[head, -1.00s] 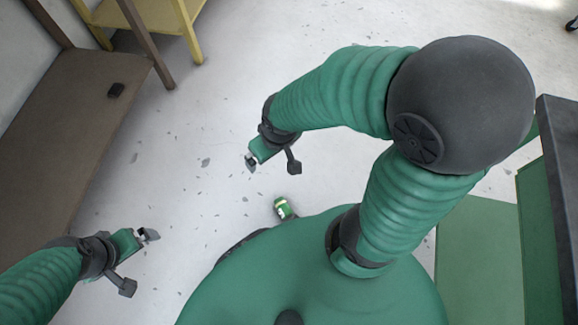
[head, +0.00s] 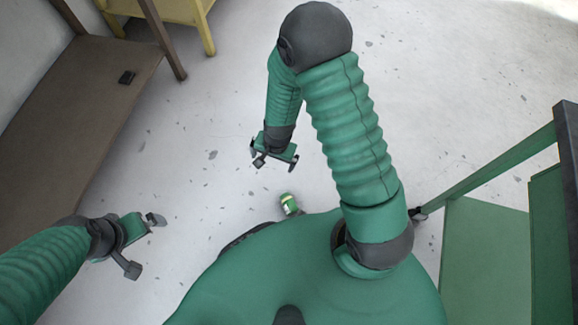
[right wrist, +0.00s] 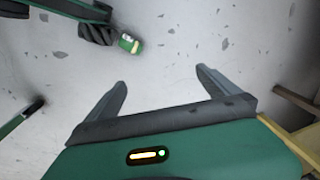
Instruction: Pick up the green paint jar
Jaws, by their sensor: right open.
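The green paint jar (head: 289,204) has a pale label band and is on the floor close to the front edge of my green base. It also shows in the right wrist view (right wrist: 130,43), at the upper left. My right gripper (head: 263,160) is open and empty, up and to the left of the jar in the head view and apart from it. Its two fingers (right wrist: 160,90) are spread wide in the right wrist view. My left gripper (head: 153,222) is at the left, apart from the jar, with no object visible in it; its finger gap is unclear.
A brown table (head: 75,110) with a small black item (head: 127,77) stands at the left. A yellow piece of furniture (head: 180,12) is at the upper left. A green frame with panels (head: 485,250) stands at the right. The speckled floor around the jar is clear.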

